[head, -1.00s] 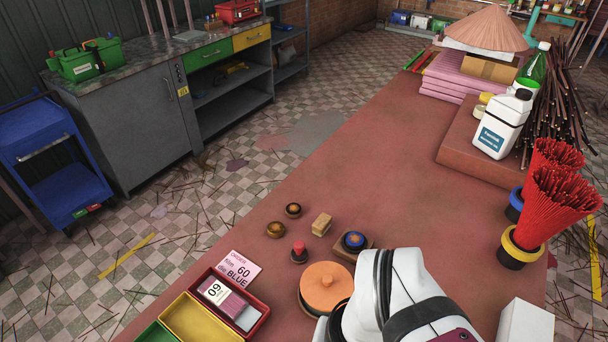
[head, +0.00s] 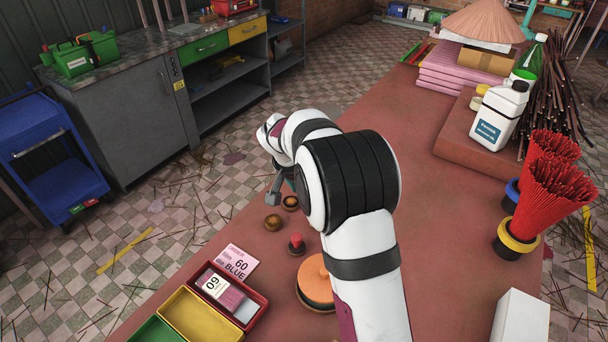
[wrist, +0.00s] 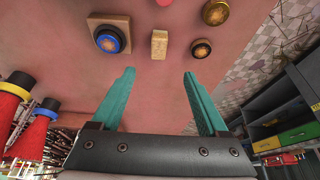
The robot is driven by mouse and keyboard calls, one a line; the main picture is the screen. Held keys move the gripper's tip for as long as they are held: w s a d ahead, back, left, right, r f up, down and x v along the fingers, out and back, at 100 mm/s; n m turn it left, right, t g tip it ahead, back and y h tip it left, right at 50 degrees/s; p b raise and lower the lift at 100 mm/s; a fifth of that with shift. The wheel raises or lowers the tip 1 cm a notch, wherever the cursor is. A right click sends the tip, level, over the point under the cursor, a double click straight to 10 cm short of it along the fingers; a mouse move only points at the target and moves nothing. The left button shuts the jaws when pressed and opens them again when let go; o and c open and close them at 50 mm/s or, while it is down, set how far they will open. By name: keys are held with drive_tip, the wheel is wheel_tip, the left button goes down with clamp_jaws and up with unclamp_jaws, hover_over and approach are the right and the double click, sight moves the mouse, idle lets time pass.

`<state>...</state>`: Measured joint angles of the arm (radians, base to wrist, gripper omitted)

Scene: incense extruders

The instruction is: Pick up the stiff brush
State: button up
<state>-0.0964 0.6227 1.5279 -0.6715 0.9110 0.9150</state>
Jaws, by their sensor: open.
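In the wrist view, a small upright-looking tan block (wrist: 159,45), which I take to be the stiff brush, lies on the reddish tabletop. Its bristles cannot be made out. My gripper (wrist: 159,73) is open and empty, its two teal fingers spread wide. In the picture the block appears just beyond the fingertips and centred between them. I cannot tell the remaining distance. In the head view my arm hides the block, and the gripper is mostly hidden behind the arm.
A blue-topped round piece on a wooden square (wrist: 93,22) is left of the block. A dark round piece (wrist: 201,48) and a brass one (wrist: 215,12) are right. A red-knobbed piece (head: 296,243), orange lidded pot (head: 315,277) and colored trays (head: 200,318) are nearby. The table's middle (head: 440,215) is clear.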

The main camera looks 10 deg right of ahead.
drive_tip(key=x, duration=1.6)
drive_tip(key=shift+d+r, duration=0.1)
drive_tip(key=shift+d, duration=0.05)
clamp_jaws()
